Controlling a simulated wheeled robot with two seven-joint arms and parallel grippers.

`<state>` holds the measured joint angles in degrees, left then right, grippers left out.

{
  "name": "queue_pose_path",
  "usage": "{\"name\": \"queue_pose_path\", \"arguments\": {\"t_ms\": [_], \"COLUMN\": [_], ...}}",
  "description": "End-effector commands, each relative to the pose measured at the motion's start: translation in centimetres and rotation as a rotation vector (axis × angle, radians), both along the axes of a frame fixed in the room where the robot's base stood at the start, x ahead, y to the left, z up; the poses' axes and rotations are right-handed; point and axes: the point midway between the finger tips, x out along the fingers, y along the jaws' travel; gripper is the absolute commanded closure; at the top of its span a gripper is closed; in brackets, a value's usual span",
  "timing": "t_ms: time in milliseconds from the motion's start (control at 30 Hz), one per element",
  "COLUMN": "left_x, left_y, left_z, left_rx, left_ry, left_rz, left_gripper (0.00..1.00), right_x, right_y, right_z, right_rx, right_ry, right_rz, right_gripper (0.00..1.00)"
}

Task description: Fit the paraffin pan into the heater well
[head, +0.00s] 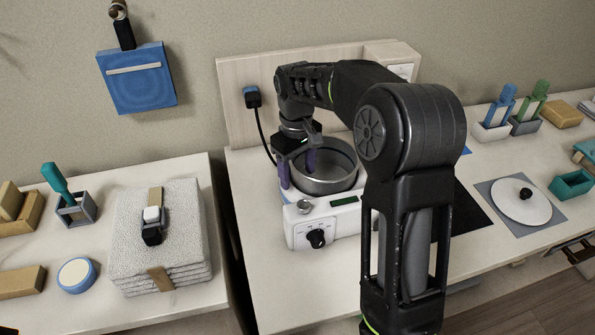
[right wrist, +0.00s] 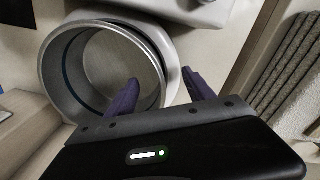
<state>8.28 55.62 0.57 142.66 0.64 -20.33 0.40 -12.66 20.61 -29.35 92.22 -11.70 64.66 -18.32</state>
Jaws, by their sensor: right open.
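The paraffin pan (head: 338,184) is a round grey metal pan on top of the white heater (head: 345,221), at its well; it also shows in the right wrist view (right wrist: 60,70). I cannot tell how deep it sits, as the well is mostly hidden. My right gripper (head: 298,168) is open at the pan's left side, pointing down. In the right wrist view my right gripper (right wrist: 160,92) has one purple finger over the pan's inside and the other outside its wall. I see no firm grip on the rim. My left gripper is not in view.
The heater's cord runs to a plug (head: 252,97) on the back panel. A stack of grey towels (head: 185,235) with a strapped item on top stands on the left table, across a gap. A white round lid (head: 520,202) lies right. My right arm hides the heater's right part.

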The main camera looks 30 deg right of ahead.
Motion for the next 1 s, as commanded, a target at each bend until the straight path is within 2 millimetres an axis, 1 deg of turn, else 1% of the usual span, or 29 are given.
{"name": "queue_pose_path", "arguments": {"t_ms": [100, 1000], "left_x": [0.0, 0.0], "left_y": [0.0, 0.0], "left_z": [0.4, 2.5], "left_rx": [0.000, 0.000], "left_ry": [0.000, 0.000], "left_rz": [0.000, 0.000], "left_gripper": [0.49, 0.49], "right_x": [0.0, 0.0], "right_y": [0.0, 0.0], "right_z": [0.5, 3.1], "right_rx": [0.000, -0.001], "right_ry": [0.000, 0.000], "right_rz": [0.000, 0.000], "right_gripper": [0.38, 0.38]}}
